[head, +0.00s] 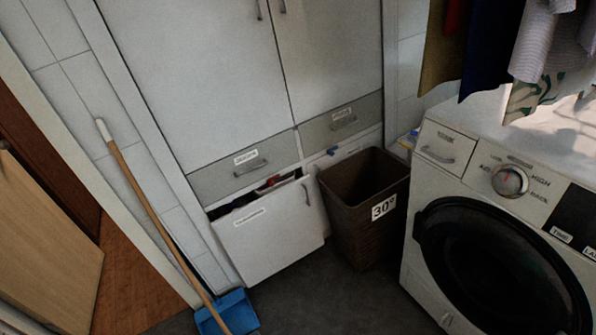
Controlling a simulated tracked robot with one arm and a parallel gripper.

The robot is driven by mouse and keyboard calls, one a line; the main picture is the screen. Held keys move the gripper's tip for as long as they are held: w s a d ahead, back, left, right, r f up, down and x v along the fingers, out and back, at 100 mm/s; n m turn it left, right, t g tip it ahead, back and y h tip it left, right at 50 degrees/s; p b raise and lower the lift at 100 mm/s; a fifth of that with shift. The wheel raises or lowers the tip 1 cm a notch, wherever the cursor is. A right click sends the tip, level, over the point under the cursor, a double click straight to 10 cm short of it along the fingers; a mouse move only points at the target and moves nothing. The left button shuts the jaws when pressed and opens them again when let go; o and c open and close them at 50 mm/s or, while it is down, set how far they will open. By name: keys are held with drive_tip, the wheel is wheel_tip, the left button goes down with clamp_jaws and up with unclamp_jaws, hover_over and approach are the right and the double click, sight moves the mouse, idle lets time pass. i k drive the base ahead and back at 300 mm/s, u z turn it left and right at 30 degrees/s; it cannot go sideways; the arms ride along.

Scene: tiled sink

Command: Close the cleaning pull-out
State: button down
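A white pull-out front (270,238) at the bottom left of the tall cabinet stands partly open. Its top edge is out from the cabinet, and dark and red items (275,182) show in the gap behind it. It has a small label at upper left, too small to read surely, and a vertical handle (306,194) near its right edge. This is likely the cleaning pull-out. My gripper is not in view.
A brown basket (362,215) marked 30° stands close to the pull-out's right. A blue dustpan (228,314) and wooden broom stick (150,208) are at left. Grey drawers (243,168) above look shut. A washing machine (440,213) stands right. Dark floor (330,300) is clear in front.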

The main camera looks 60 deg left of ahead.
sight(266, 235)
drive_tip(key=z, duration=1.4)
drive_tip(key=i, duration=1.85)
drive_tip(key=u, duration=3.85)
drive_tip(key=i, duration=0.6)
drive_tip(key=u, duration=0.35)
